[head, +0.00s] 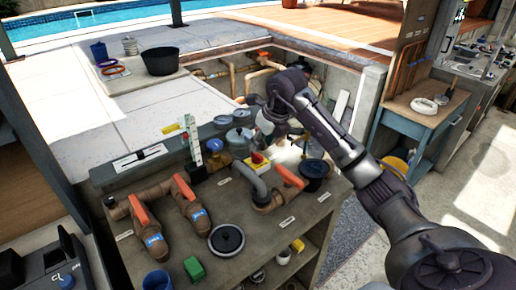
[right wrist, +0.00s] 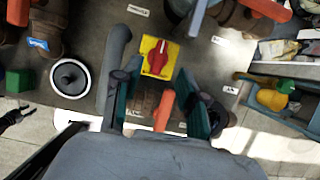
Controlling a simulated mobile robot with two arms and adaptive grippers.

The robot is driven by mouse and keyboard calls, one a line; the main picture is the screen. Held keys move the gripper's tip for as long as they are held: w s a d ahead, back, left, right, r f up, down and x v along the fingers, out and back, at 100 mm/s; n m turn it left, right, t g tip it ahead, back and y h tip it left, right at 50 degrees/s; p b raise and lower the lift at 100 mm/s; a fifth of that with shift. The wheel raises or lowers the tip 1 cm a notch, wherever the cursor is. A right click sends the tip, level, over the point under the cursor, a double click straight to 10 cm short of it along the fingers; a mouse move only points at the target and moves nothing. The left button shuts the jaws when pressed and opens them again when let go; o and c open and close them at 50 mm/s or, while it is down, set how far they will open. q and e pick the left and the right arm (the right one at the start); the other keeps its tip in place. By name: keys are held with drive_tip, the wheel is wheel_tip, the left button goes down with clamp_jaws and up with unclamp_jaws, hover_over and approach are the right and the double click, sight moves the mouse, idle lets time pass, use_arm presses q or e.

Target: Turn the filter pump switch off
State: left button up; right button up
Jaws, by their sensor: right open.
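The switch is a yellow plate with a red rotary knob on the bench. It shows in the head view (head: 258,158) and large near the top middle of the right wrist view (right wrist: 158,58). The knob's red grip stands roughly upright in the wrist view. My right gripper (head: 275,112) is above the bench, up and right of the switch in the head view. In the wrist view its two fingers (right wrist: 155,90) are apart with nothing between them, just below the switch. A dark shape at the wrist view's left edge may be my left gripper; its jaws are unclear.
The bench (head: 250,225) carries brown valves (head: 192,200) with orange handles, a grey pipe (head: 250,180) close beside the switch, a black-and-white lid (head: 227,240) and a green block (head: 195,268). A blue side table (head: 425,110) stands right.

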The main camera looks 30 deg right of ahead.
sight(257, 154)
drive_tip(key=p+x, duration=0.1)
drive_tip(key=x, duration=0.4)
drive_tip(key=shift+w+f, duration=0.1)
clamp_jaws()
